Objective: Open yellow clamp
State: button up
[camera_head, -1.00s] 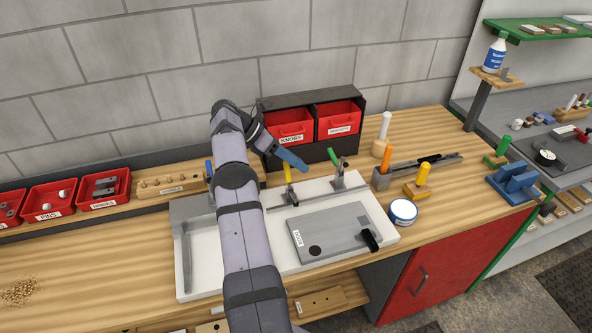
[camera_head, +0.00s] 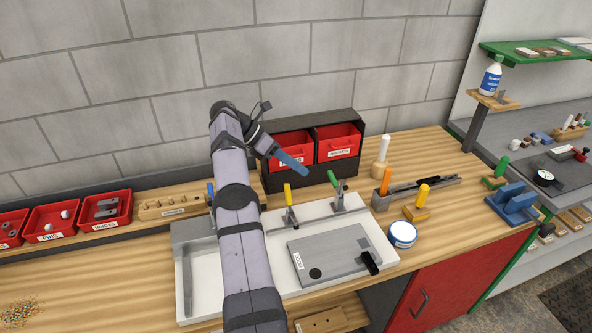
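The yellow clamp (camera_head: 289,198) stands upright on the back ledge of the white tray (camera_head: 192,310), its yellow handle pointing up. My gripper (camera_head: 300,170) is above and slightly behind the yellow clamp, its blue tip apart from the handle in this view. The fingers are too small to tell whether they are open or shut. The green-handled clamp (camera_head: 334,182) stands to the right on the same ledge. The blue-handled clamp (camera_head: 210,190) is mostly hidden behind my arm. A grey door board (camera_head: 332,255) lies in the tray.
Red bins labelled knobs and magnets (camera_head: 336,143) sit in a dark rack (camera_head: 320,175) close behind my gripper. The wooden bench (camera_head: 110,270) is mostly clear at left.

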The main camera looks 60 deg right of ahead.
jog(key=shift+m, duration=0.5)
jog(key=s, duration=0.1)
jog(key=s+d, duration=0.1)
jog(key=s+b, duration=0.1)
jog(key=shift+s+d+f, duration=0.1)
jog(key=shift+s+d, duration=0.25)
jog(key=shift+s, duration=0.05)
grip_shut()
jog(key=s+d+r+m+y+b, duration=0.1)
jog(key=s+d+r+m+b, duration=0.1)
jog(key=s+r, duration=0.4)
jog(key=s+d+r+m+b, duration=0.1)
jog(key=s+r+m, duration=0.15)
jog(key=s, duration=0.55)
jog(key=s+a+r+m+t+y+b, duration=0.1)
jog(key=s+a+r+b, duration=0.15)
jog(key=s, duration=0.35)
jog(key=s+a+r+m+t+y+b, duration=0.1)
jog(key=s+a+r, duration=0.15)
jog(key=s, duration=0.25)
jog(key=w+a+f+n+t, duration=0.1)
jog(key=w+a+f+t, duration=0.3)
jog(key=a+t, duration=0.2)
jog(key=w+f+n+t, duration=0.2)
jog(key=w+t, duration=0.1)
jog(key=w, duration=0.5)
jog(key=w+f+n+t, duration=0.2)
jog(key=w+t, duration=0.2)
jog(key=w, duration=0.4)
jog(key=shift+w+f, duration=0.25)
